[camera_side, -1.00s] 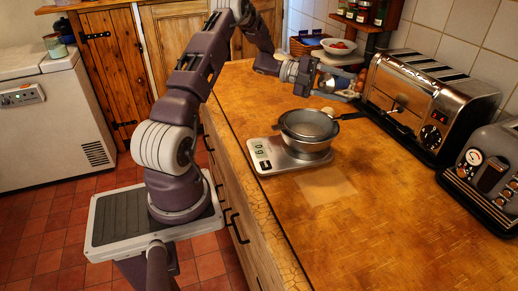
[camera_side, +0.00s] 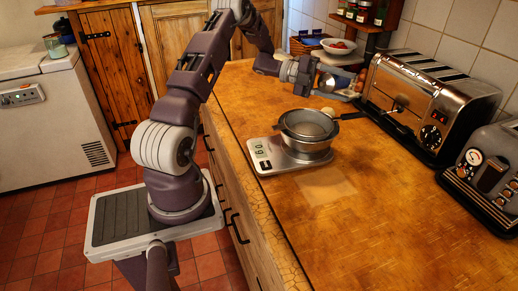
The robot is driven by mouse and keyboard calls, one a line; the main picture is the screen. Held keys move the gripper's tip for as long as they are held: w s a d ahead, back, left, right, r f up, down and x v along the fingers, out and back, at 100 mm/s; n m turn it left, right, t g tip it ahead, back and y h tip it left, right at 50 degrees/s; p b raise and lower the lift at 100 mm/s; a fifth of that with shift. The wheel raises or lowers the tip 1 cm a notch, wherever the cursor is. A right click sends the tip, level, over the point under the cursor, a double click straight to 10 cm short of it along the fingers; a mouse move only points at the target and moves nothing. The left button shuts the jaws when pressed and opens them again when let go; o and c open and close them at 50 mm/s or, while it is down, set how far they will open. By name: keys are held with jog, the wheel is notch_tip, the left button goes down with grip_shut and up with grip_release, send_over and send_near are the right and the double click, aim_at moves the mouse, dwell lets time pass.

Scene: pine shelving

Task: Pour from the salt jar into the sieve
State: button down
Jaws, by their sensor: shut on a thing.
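The sieve (camera_side: 309,122) rests in a metal bowl on the kitchen scale (camera_side: 267,167), its dark handle pointing right toward the toaster. Its inside looks pale grey; I cannot tell whether anything lies in it. My gripper (camera_side: 335,86) is above the counter, behind and slightly right of the sieve. It is shut on the salt jar (camera_side: 326,82), a small grey, glassy shape mostly hidden by the fingers. The jar's tilt and its mouth are too small to make out. I see no stream falling from it.
A chrome toaster (camera_side: 425,100) and a grey toaster (camera_side: 488,175) line the wall on the right. A white bowl (camera_side: 338,46) of red items and a spice shelf (camera_side: 365,20) are at the back. A small pale round thing (camera_side: 327,111) sits behind the sieve. The front counter is clear.

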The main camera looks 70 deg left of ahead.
jog(key=shift+r+m, duration=0.35)
jog(key=shift+m, duration=0.25)
dwell(3.6)
dwell(3.8)
